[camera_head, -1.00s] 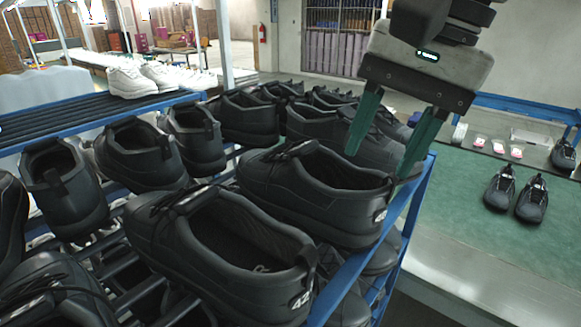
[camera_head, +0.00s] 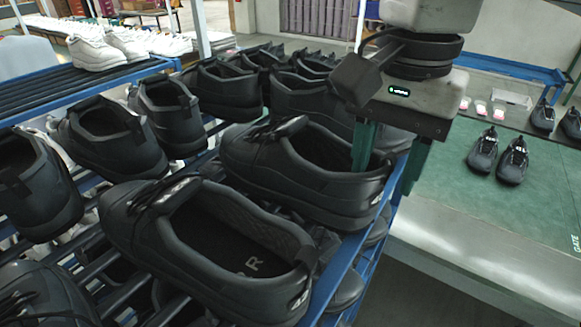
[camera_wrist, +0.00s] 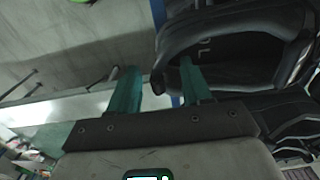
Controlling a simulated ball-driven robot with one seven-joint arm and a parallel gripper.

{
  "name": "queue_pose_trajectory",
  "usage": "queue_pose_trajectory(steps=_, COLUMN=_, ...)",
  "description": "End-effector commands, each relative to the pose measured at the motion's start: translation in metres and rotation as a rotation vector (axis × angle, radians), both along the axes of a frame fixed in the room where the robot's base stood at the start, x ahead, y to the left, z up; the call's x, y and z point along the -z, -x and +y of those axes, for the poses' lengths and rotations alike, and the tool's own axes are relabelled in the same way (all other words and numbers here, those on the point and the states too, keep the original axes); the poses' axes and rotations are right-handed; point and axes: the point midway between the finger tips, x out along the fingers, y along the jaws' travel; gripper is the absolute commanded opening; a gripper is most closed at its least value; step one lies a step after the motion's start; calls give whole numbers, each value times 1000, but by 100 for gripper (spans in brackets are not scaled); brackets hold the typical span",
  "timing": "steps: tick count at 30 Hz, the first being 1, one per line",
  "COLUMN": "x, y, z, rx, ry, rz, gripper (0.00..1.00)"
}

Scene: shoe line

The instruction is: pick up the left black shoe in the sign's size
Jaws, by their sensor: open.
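A black shoe (camera_head: 285,178) lies on the blue rack beside the green table; its size label at the heel is too small to read. In the wrist view, the shoe (camera_wrist: 232,88) shows an L-like mark on its insole. My gripper (camera_head: 384,178) is open and points down at this shoe's heel. One finger is inside the shoe's opening and the other is outside the heel, with the heel wall between them; contact cannot be told. In the wrist view, my gripper (camera_wrist: 158,68) straddles the heel edge. No size sign is readable.
A nearer black shoe (camera_head: 215,255) has an R on its insole. Several more black shoes fill the rack (camera_head: 335,275). White shoes (camera_head: 95,50) stand on the upper left rack. The green table (camera_head: 480,220) holds a black pair (camera_head: 498,158) and has free room.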

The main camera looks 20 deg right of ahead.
Motion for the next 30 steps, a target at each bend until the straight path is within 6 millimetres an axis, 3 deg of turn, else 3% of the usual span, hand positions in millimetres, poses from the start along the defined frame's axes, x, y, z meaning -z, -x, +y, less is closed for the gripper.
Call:
queue_pose_trajectory(steps=7, x=32, y=-1, z=0, rx=-1, ry=0, rz=1, gripper=49)
queue_pose_trajectory(steps=16, x=36, y=-1, z=1, rx=-1, ry=-1, rz=0, gripper=49)
queue_pose_trajectory(steps=30, x=36, y=-1, z=1, rx=-1, ry=-1, rz=0, gripper=4)
